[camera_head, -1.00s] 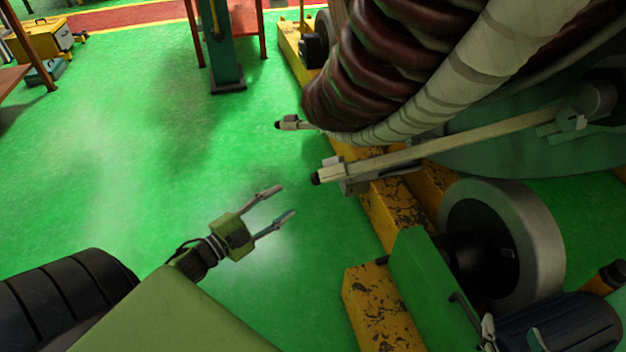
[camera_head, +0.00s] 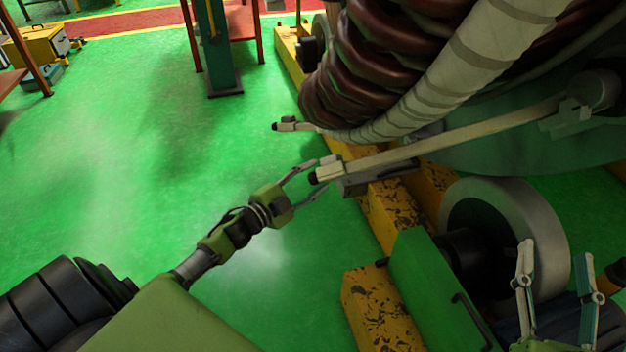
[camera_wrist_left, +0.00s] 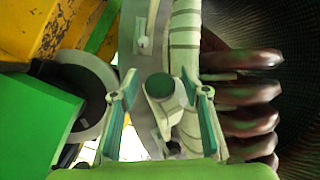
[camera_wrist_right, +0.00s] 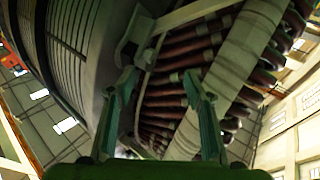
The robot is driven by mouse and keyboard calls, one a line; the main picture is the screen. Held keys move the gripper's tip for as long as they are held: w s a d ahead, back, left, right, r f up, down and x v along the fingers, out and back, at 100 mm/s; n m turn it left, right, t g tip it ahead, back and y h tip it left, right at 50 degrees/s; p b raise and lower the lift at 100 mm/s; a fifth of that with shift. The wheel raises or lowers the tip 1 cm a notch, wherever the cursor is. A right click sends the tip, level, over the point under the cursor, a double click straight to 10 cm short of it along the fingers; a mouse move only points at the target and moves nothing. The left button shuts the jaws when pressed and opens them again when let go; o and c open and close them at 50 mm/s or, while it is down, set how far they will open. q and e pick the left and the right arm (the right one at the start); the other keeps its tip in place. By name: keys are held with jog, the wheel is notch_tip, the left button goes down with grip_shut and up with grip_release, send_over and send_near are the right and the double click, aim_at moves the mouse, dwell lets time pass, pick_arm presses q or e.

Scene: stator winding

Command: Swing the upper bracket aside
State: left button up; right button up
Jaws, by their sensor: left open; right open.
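A long pale bracket arm (camera_head: 450,142) runs from a pivot at the upper right to a dark-tipped end near the middle of the head view. My left gripper (camera_head: 320,176) is open, with its fingers on either side of that end; contact cannot be told. In the left wrist view the rounded bracket end (camera_wrist_left: 160,88) lies between the open fingers (camera_wrist_left: 163,82). My right gripper (camera_head: 553,252) is open at the lower right, in front of the roller. In the right wrist view a pale bracket (camera_wrist_right: 136,35) sits on the stator ring, beyond the open fingers (camera_wrist_right: 160,80).
A second, shorter bracket end (camera_head: 288,126) sticks out farther back. Dark red coils (camera_head: 350,95) and a pale wrapped bundle (camera_head: 455,75) hang above. A grey roller (camera_head: 545,225) and worn yellow base (camera_head: 375,310) stand at the right.

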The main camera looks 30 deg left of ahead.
jog(key=shift+r, duration=0.1)
pick_arm(q)
grip_shut()
jog(key=shift+r, duration=0.1)
jog(key=shift+s+r+p, duration=0.4)
jog(key=shift+s+p, duration=0.05)
jog(key=shift+p, duration=0.55)
jog(key=shift+s+r+p, duration=0.25)
jog(key=shift+s+p, duration=0.1)
jog(key=shift+p, duration=0.3)
pick_arm(e)
notch_tip(320, 180, down, 14)
jog(key=s+d+f+g+h, duration=0.1)
jog(key=s+d+g+h, duration=0.2)
jog(key=g, duration=0.5)
pick_arm(q)
jog(key=shift+s+r+y+p, duration=0.45)
jog(key=shift+s+p, duration=0.25)
jog(key=shift+p, duration=0.4)
pick_arm(e)
jog(key=s+d+f+g+h, duration=0.1)
jog(key=s+d+f+g, duration=0.2)
jog(key=s+f+g, duration=0.3)
jog(key=s+f, duration=0.2)
jog(key=s, duration=0.3)
jog(key=shift+d+m+g, duration=0.3)
jog(key=shift+d+m, duration=0.05)
jog(key=shift+m, duration=0.05)
jog(key=shift+f, duration=0.1)
